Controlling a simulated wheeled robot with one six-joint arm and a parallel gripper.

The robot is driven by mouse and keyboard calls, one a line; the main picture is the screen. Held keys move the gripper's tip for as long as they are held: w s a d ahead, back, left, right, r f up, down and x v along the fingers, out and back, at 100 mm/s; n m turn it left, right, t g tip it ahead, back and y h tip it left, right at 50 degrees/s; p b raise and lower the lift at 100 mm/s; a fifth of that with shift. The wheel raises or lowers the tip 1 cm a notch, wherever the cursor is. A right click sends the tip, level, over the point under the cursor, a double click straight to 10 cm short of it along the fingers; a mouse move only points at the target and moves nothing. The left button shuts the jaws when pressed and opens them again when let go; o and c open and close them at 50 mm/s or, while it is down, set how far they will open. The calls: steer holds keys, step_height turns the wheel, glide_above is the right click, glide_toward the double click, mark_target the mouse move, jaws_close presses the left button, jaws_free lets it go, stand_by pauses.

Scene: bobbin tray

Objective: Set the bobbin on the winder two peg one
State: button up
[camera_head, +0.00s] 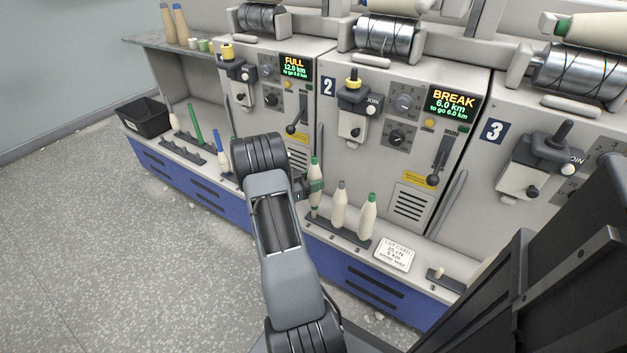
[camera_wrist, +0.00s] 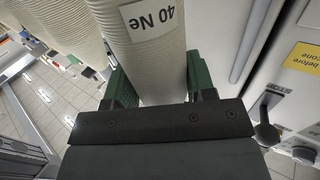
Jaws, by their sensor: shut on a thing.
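My gripper (camera_head: 312,187) is shut on a cream bobbin (camera_head: 315,170) with a green tip, and holds it upright. In the wrist view the green fingers are on both sides of the bobbin (camera_wrist: 152,60), which has a "40 Ne" label. The bobbin's lower end is at the left end of the dark peg tray (camera_head: 352,240) in front of winder two (camera_head: 405,100). I cannot tell whether it is fully down on the first peg, which is hidden. A grey-tipped bobbin (camera_head: 339,208) and a green-tipped bobbin (camera_head: 368,217) stand to its right on the same tray.
A lot card (camera_head: 395,254) lies right of the tray. Winder three (camera_head: 540,150) has a tray (camera_head: 445,281) with a short peg or stub. At left, winder one's tray (camera_head: 182,152) holds bobbins, and a black bin (camera_head: 143,117) sits on the ledge.

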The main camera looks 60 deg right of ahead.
steer(key=shift+f+b, duration=1.35)
steer(key=shift+f, duration=0.7)
steer(key=shift+w+a, duration=0.1)
steer(key=shift+f, duration=0.6)
steer(key=o, duration=0.7)
steer(key=shift+a, duration=0.1)
steer(key=shift+v, duration=5.45)
